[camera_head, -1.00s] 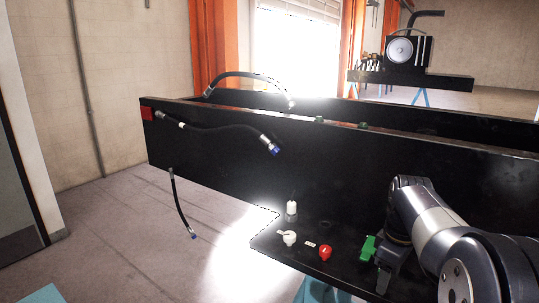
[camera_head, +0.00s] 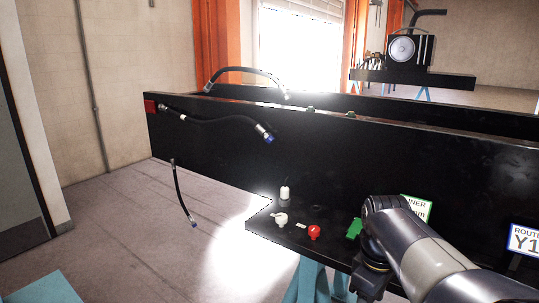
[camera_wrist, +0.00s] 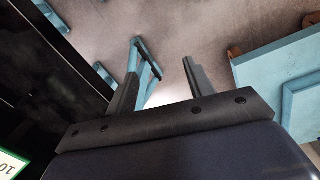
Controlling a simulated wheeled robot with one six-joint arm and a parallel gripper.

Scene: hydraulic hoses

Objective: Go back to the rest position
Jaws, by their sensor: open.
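My gripper (camera_wrist: 161,70) is open and empty in the wrist view. Its two dark fingers stand apart over the grey floor, beside the black frame (camera_wrist: 50,70). In the head view my arm (camera_head: 410,250) comes in from the bottom right, in front of the black frame (camera_head: 330,150), and hides part of its lower ledge. The fingers cannot be made out clearly there. A black hose (camera_head: 215,121) with a blue end runs along the frame, a second hose (camera_head: 250,70) arches over its top, and a third (camera_head: 179,195) hangs down at the left.
White fittings (camera_head: 281,219), a red knob (camera_head: 314,232) and a green piece (camera_head: 354,229) are on the ledge. A green-edged label (camera_head: 417,204) and a blue label (camera_head: 526,239) are on the frame. A blue trestle (camera_wrist: 148,62) and blue bench (camera_wrist: 285,80) stand nearby.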

